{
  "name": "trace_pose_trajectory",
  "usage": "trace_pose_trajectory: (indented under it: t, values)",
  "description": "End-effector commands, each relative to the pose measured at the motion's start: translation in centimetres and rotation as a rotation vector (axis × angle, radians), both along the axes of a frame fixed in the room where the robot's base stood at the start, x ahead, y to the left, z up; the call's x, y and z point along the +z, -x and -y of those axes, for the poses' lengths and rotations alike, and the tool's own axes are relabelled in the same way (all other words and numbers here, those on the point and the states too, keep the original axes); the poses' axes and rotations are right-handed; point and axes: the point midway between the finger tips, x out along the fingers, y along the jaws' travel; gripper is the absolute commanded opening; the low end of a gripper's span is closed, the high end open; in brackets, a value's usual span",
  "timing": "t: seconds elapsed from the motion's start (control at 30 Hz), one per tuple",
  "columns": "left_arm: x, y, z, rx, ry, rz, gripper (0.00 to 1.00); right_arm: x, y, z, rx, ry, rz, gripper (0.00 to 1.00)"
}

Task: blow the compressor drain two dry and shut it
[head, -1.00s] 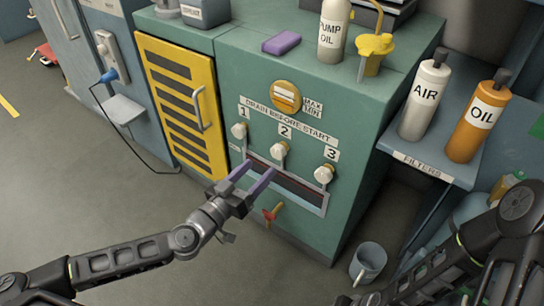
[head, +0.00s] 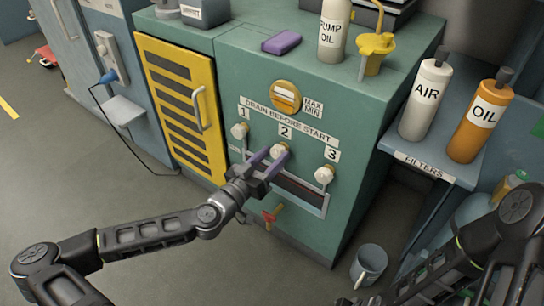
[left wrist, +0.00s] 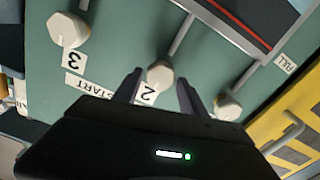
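The compressor is a green cabinet (head: 345,110) with three white drain knobs in a row under a "DRAIN BEFORE START" label. Drain two's knob (head: 279,151) is the middle one, below the "2" label. In the left wrist view this knob (left wrist: 160,74) sits between the two fingers of my left gripper (left wrist: 158,82). In the head view my left gripper (head: 267,163) is open with its purplish fingers reaching up to the knob; contact cannot be told. Drain one's knob (head: 239,130) is to its left and drain three's knob (head: 324,175) to its right. My right gripper is not visible.
A dark tray slot (head: 300,189) and a red-handled valve (head: 271,214) lie below the knobs. A yellow slatted door (head: 180,105) is at left. AIR (head: 424,100) and OIL (head: 478,120) bottles stand on the right shelf.

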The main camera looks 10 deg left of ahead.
Motion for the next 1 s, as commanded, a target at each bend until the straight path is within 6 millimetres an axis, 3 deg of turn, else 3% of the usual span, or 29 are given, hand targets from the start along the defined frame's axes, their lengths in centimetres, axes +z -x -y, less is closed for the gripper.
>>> trace_pose_trajectory:
  t: [0.57, 1.0]
  values:
    - [-0.01, 0.02, 0.00, 0.000, 0.000, 0.000, 0.01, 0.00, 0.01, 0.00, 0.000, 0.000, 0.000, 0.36]
    - [0.02, -0.01, -0.03, -0.001, 0.057, -0.022, 0.00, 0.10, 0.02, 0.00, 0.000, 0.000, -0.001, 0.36]
